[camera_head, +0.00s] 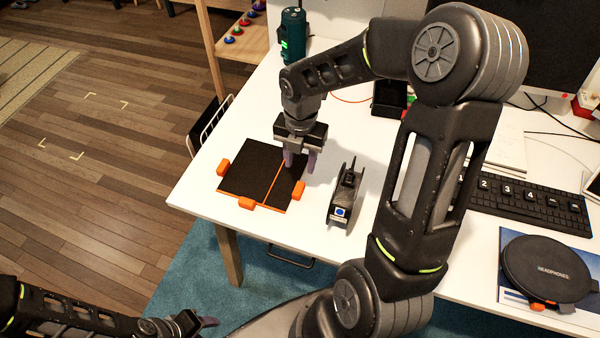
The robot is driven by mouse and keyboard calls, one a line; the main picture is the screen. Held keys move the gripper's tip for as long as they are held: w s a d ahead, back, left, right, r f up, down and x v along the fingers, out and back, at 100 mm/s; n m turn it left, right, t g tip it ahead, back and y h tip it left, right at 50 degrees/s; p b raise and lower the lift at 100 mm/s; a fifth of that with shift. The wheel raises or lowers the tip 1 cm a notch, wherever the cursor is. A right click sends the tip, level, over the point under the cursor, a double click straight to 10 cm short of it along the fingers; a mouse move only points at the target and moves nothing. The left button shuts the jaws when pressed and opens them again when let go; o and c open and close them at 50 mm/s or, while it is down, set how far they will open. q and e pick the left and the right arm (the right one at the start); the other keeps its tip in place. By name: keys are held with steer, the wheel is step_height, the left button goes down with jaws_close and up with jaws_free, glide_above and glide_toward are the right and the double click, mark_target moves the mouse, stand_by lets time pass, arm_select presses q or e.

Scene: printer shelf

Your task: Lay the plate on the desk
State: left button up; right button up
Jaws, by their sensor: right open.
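A flat black plate (246,167) with an orange edge and orange tabs lies on the white desk (193,191) near its left front corner. My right gripper (300,160) points down over the plate's right part. Its purple-grey fingertips are apart, and nothing shows between them. Whether the fingertips touch the plate I cannot tell. My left gripper (200,322) is low at the bottom left, away from the desk, seen from the side; its jaw opening is not clear.
A small black device (344,195) stands just right of the plate. A teal cylinder (294,35) stands at the back. A keyboard (525,200) and a headphones case (548,270) are at the right. A white wire rack (210,121) is beside the desk's left edge.

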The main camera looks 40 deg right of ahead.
step_height(320, 180, up, 2)
steer(key=shift+r, duration=0.2)
stand_by(0.6)
